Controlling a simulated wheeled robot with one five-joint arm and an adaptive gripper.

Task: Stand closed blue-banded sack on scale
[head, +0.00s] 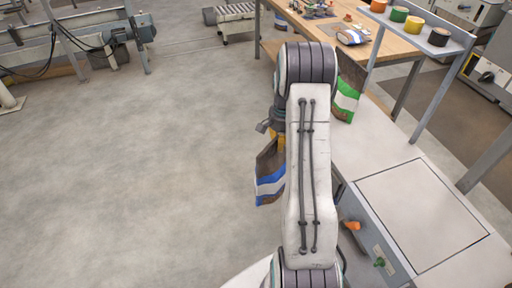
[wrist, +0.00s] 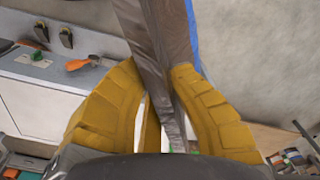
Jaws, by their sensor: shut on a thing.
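A brown sack with a blue and white band (head: 269,186) hangs left of my arm in the head view, tilted, over the floor beside the counter. My gripper (wrist: 157,75) has its yellow fingers shut on this sack (wrist: 157,30), seen as a grey-brown strip with a blue edge in the wrist view. In the head view my arm hides most of the gripper. I cannot tell whether the sack's mouth is closed. A square plate (head: 422,215) in the pale counter at right may be the scale; nothing stands on it.
A green-banded sack (head: 347,95) stands at the counter's far end. A shelf (head: 425,32) holds several coloured rolls. An orange-handled tool (head: 351,225) is near the counter's edge. Open floor (head: 130,180) spreads left.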

